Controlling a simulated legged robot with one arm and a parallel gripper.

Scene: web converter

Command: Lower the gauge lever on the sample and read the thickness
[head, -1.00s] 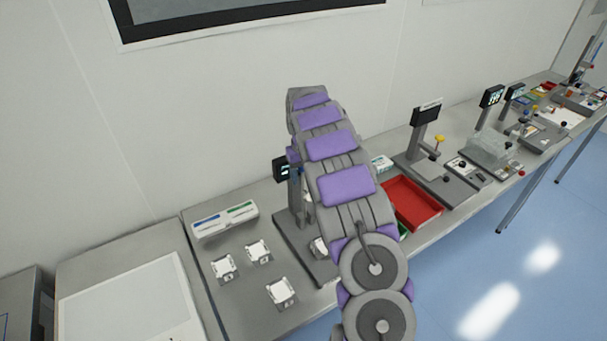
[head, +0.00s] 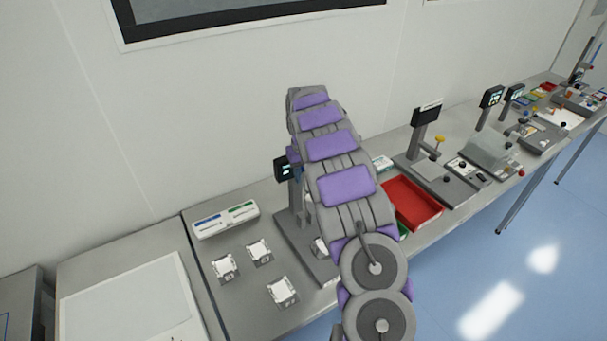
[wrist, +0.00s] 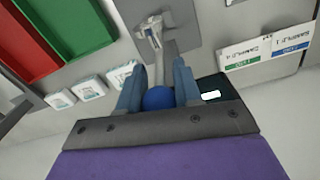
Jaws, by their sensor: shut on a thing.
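The thickness gauge stands left of my arm in the head view, with a grey post, a dark base (head: 292,236) and a small lit display (head: 284,170) too small to read. My gripper (wrist: 158,95) has its blue fingers either side of the blue ball knob (wrist: 158,98) of the gauge lever and is shut on it. In the head view my arm hides the gripper and lever. The display (wrist: 211,95) shows a white patch, no legible number.
Several pale sample pieces (head: 282,291) lie on the bench left of the gauge. A white label holder (head: 225,219) stands behind them. A red tray (head: 412,203) is right of my arm; a green tray (wrist: 80,22) adjoins it. Other instruments (head: 426,115) stand further right.

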